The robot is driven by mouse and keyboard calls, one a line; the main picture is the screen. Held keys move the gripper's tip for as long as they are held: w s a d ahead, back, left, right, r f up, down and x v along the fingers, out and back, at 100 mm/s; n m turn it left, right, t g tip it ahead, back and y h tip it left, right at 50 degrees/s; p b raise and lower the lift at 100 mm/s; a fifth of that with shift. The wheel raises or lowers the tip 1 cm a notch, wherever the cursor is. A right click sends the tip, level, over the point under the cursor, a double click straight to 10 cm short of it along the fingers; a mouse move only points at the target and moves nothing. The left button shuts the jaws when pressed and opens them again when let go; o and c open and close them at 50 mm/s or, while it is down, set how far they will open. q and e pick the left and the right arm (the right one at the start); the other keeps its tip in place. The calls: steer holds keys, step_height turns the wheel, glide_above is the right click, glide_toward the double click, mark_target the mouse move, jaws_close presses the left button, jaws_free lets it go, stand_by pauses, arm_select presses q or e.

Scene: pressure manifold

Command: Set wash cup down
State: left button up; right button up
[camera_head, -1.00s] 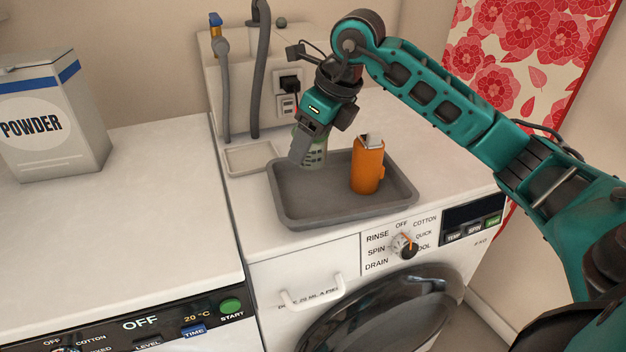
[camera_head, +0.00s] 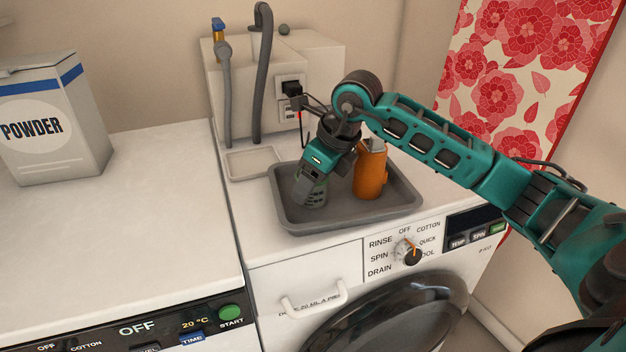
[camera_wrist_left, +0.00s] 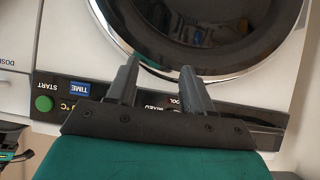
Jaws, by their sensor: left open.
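A small grey-green cup with dark marks (camera_head: 317,196) is low over the left half of the grey tray (camera_head: 400,207), roughly upright. My right gripper (camera_head: 305,188) reaches down from above and is shut on the cup, its fingers covering part of it. I cannot tell whether the cup's base touches the tray floor. An orange container (camera_head: 370,175) stands in the tray just right of the cup, its top partly behind my right arm. My left gripper (camera_wrist_left: 160,66) is open and empty in the left wrist view, in front of a washer's control panel and round door.
The tray rests on the right-hand washer (camera_head: 300,258). A shallow pale recess (camera_head: 253,163) and hoses (camera_head: 260,80) lie behind it to the left. A POWDER box (camera_head: 50,120) stands on the left machine, whose top (camera_head: 150,220) is otherwise clear.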

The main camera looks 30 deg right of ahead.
steer(key=o, duration=0.5)
arm_select(q)
steer(key=shift+f, duration=0.1)
arm_select(e)
steer(key=shift+r+p, duration=0.3)
arm_select(q)
steer(key=shift+s+a+r+p, duration=0.2)
steer(key=shift+s+a+p, duration=0.2)
steer(key=shift+p, duration=0.25)
arm_select(e)
steer(key=shift+v, duration=5.9)
arm_select(q)
steer(key=shift+w, duration=0.15)
arm_select(e)
steer(key=shift+d, duration=0.1)
arm_select(q)
steer(key=shift+d+r, duration=0.1)
arm_select(e)
steer(key=shift+s, duration=0.15)
